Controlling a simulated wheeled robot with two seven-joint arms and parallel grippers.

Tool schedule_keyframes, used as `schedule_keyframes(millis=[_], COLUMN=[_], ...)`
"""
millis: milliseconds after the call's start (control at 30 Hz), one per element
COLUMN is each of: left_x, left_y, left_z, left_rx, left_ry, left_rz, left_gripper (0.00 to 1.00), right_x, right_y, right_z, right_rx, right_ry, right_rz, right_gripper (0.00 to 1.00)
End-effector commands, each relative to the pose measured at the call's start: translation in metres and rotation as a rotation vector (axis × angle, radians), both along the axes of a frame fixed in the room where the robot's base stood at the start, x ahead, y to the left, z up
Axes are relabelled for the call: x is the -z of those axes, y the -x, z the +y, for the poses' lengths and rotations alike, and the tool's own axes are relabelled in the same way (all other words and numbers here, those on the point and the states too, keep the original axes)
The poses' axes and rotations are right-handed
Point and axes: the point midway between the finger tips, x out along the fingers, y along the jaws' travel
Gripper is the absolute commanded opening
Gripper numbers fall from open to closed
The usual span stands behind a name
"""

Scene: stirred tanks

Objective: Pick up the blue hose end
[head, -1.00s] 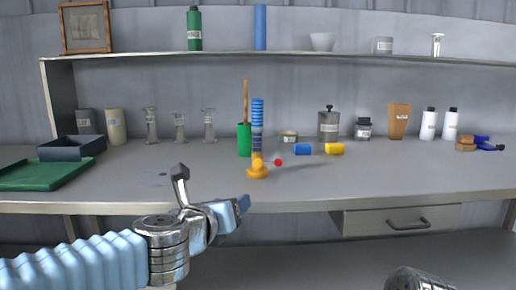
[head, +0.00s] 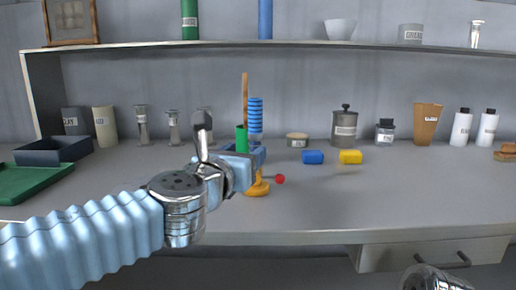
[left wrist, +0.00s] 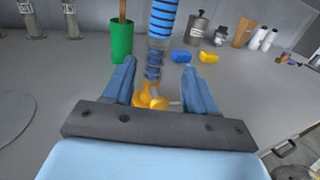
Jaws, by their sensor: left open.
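A blue ribbed, hose-like piece (head: 255,115) stands upright above an orange base (head: 258,187) with a red knob (head: 280,179). It also shows in the left wrist view (left wrist: 160,25), with a greyer lower part. My left gripper (head: 249,157) is open in front of its lower part and hides some of it. In the left wrist view the open fingers (left wrist: 159,75) frame the piece's lower part and the base. I cannot tell whether they touch. A short blue piece (head: 312,157) and a yellow one (head: 350,157) lie farther right. My right gripper is not in view.
A green cup (head: 241,138) with a wooden stick stands just left of the ribbed piece. Jars and bottles line the back under a shelf (head: 300,44). A green tray (head: 35,183) lies at left. The bench front right is clear.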

Motion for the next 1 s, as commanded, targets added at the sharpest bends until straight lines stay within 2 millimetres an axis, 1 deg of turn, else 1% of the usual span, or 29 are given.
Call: schedule_keyframes(millis=[33,100,200,367,633,767,967,1000], left_x=[0.000,0.001,0.000,0.001,0.003,0.004,0.004,0.004], left_y=[-0.011,-0.025,-0.040,-0.052,-0.091,-0.099,-0.100,-0.100], left_z=[-0.005,-0.009,-0.014,-0.017,-0.027,-0.030,-0.030,-0.030], left_rx=[0.001,0.000,0.001,0.000,0.001,0.001,0.001,0.001], left_ry=[-0.002,-0.001,-0.001,0.000,0.000,0.000,0.000,0.000], left_rz=[0.003,0.003,0.002,0.001,0.002,0.000,0.000,0.000], left_gripper=[0.57,0.57,0.57,0.57,0.57,0.57,0.57,0.51], right_x=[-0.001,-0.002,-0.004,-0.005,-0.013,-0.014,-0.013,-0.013], right_y=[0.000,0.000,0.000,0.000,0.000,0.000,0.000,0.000], right_z=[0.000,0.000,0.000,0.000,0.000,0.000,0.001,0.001], right_rx=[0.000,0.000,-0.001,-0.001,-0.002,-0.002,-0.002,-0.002], right_ry=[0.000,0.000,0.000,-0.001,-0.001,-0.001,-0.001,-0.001], right_rz=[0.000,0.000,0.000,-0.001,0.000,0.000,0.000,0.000], right_gripper=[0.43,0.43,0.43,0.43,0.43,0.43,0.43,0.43])
